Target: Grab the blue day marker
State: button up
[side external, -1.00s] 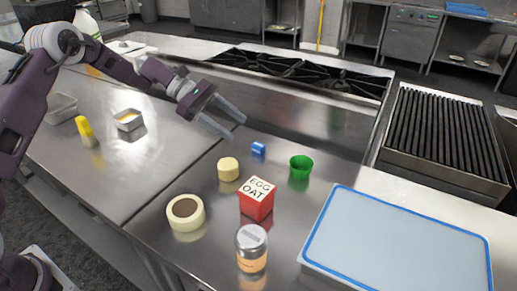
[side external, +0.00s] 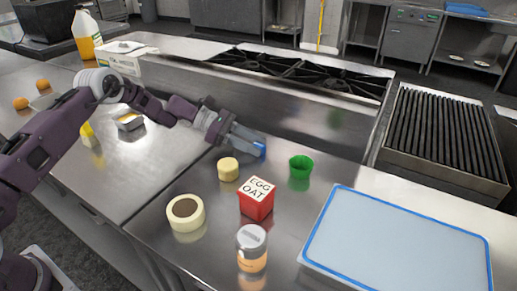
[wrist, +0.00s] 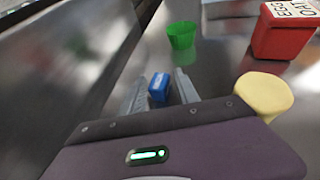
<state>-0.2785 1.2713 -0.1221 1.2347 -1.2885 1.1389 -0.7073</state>
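The blue day marker (side external: 260,150) is a small blue block on the steel counter; the wrist view shows it (wrist: 159,87) with pale lettering on its top. My gripper (side external: 250,143) is low over the counter at the marker. In the wrist view my gripper (wrist: 160,88) is open, with one finger on each side of the marker. A narrow gap shows beside the marker there; whether either finger touches it is hard to tell. In the side view the fingers hide part of the marker.
A pale yellow cylinder (side external: 228,169) is close to my gripper. A green cup (side external: 300,166) stands to the right, and a red box (side external: 257,198) is nearer. A tape roll (side external: 185,212), a jar (side external: 252,248) and a blue-rimmed tray (side external: 400,245) are toward the front.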

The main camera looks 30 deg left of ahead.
grip_shut()
